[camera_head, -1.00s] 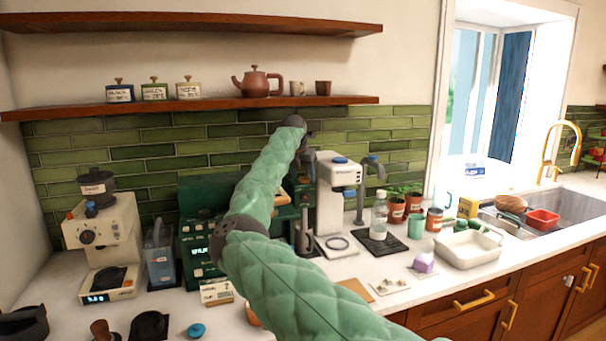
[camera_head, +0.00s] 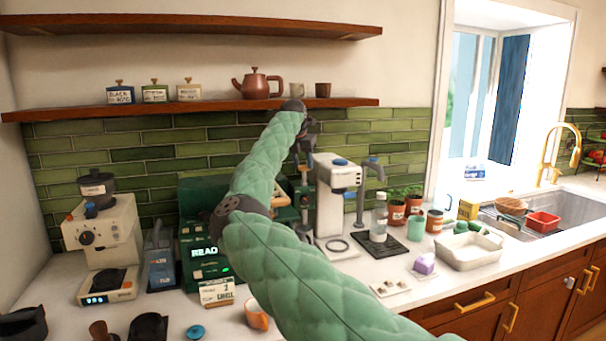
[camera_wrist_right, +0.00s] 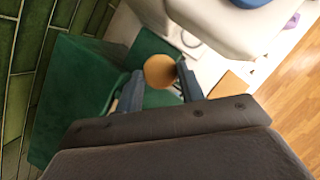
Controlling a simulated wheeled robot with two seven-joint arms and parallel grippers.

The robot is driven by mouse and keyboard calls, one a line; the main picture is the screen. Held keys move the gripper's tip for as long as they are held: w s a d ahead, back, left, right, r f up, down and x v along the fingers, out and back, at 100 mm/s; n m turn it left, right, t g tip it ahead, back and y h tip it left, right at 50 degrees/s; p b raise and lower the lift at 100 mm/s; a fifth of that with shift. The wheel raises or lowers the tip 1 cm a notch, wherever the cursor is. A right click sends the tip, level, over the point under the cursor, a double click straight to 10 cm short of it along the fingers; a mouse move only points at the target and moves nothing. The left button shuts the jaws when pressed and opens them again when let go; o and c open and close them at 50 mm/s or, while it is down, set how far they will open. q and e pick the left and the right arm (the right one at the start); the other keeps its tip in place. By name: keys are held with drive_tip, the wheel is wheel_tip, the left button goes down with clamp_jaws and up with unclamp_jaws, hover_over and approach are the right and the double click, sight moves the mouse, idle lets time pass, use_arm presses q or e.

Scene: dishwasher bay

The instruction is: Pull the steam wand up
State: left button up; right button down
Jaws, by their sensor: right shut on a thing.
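The green espresso machine (camera_head: 203,262) stands on the counter, largely hidden behind my right arm, its lit display reading "READ". My right gripper (camera_head: 305,150) points down above the machine's right side. In the right wrist view, the fingers of this gripper (camera_wrist_right: 155,85) are shut on a round tan wooden piece, which looks like the end of the steam wand (camera_wrist_right: 160,70). The rest of the wand is hidden below it, so its angle cannot be told. The machine's green body (camera_wrist_right: 75,95) lies to the left there. My left gripper is not in view.
A white machine (camera_head: 338,190) stands close on the right of the gripper. The lower shelf (camera_head: 200,107) runs just above it, with a brown teapot (camera_head: 257,83). A grinder (camera_head: 108,240) is at left, an orange mug (camera_head: 257,316) in front, a bottle (camera_head: 379,216) at right.

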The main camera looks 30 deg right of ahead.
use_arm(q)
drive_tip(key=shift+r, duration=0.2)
use_arm(e)
drive_tip(key=shift+r, duration=0.45)
drive_tip(key=c, duration=0.9)
unclamp_jaws()
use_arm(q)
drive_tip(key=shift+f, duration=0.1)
use_arm(e)
drive_tip(key=shift+r, duration=0.1)
use_arm(q)
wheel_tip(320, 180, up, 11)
drive_tip(key=b, duration=0.2)
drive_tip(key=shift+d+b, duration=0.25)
drive_tip(key=shift+b, duration=0.05)
use_arm(e)
drive_tip(key=shift+v, duration=3.8)
